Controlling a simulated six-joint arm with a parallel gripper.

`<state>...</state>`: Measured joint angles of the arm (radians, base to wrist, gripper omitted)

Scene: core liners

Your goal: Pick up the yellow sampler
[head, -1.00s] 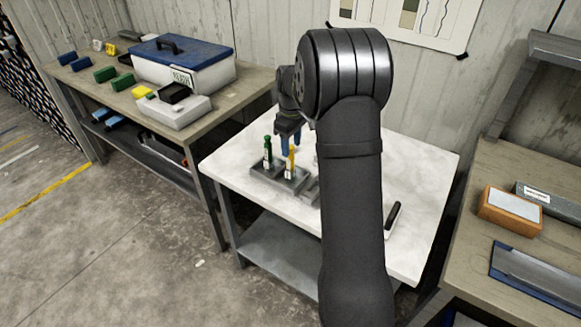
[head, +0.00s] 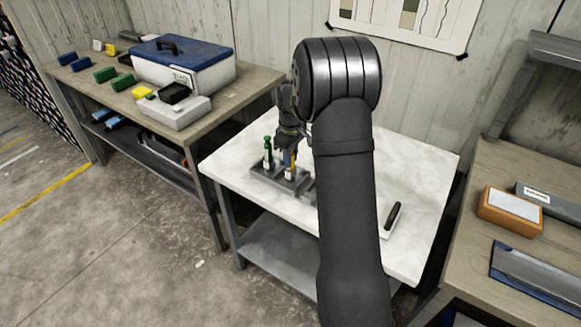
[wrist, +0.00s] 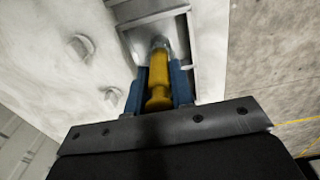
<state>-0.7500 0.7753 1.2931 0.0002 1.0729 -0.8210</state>
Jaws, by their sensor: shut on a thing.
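The yellow sampler (wrist: 158,78) stands between the two blue fingers of my gripper (wrist: 157,88) in the wrist view, and the gripper is shut on it. In the head view my gripper (head: 290,152) is low over the grey rack (head: 263,178), and only a thin strip of the sampler (head: 294,161) shows beside a finger. Its lower end is at the rack; I cannot tell whether it is lifted. The green sampler (head: 268,152) stands upright in the rack just to the left.
The rack is on a white table (head: 420,175). A black-handled thing (head: 393,215) lies at its right edge. A left bench holds a blue-lidded box (head: 185,65); a right bench holds an orange-edged block (head: 510,210). In the wrist view, round pale pieces (wrist: 80,47) stand beside the rack.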

